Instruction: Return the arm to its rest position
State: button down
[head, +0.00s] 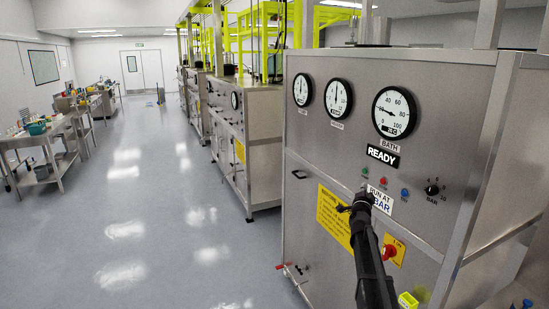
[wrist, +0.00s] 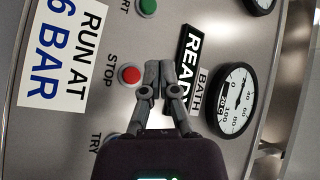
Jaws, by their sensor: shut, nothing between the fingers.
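My gripper (wrist: 160,78) is shut and empty, its two grey fingertips together in the wrist view. They appear in front of the steel panel, between the red STOP button (wrist: 130,75) and the black READY sign (wrist: 188,70). The gap to the panel cannot be told. In the head view my black arm reaches up from the bottom edge. My gripper (head: 366,192) there ends near the row of small buttons and covers part of the RUN AT 6 BAR label (head: 381,203).
The steel cabinet (head: 310,180) carries round gauges, the BATH gauge (head: 394,112) rightmost. A BAR knob (head: 432,189) and a red knob (head: 389,252) stick out from its front. A handle (head: 299,174) sits at its left. The floor (head: 140,220) to the left is clear.

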jog(key=s+a+f+n+g+y+b, duration=0.2)
jog(key=s+a+f+n+g+y, duration=0.35)
jog(key=a+f, duration=0.4)
jog(key=s+a+f+n+g+y+b, duration=0.2)
jog(key=s+a+f+n+y, duration=0.3)
jog(key=s+a+f, duration=0.4)
jog(key=s+a+f+n+g+b, duration=0.1)
jog(key=s+f+g, duration=0.2)
jog(key=s, duration=0.5)
jog(key=s+a+f+n+g+h+b, duration=0.1)
jog(key=s+f+g, duration=0.3)
jog(key=s, duration=0.5)
jog(key=s+a+f+n+g+h+b, duration=0.1)
jog(key=s+a+f+n+g, duration=0.2)
jog(key=s, duration=0.5)
jog(key=shift+s+a+f+g, duration=0.25)
jog(key=shift+s+f+g, duration=0.05)
jog(key=shift+f+g, duration=0.25)
jog(key=shift+n, duration=0.25)
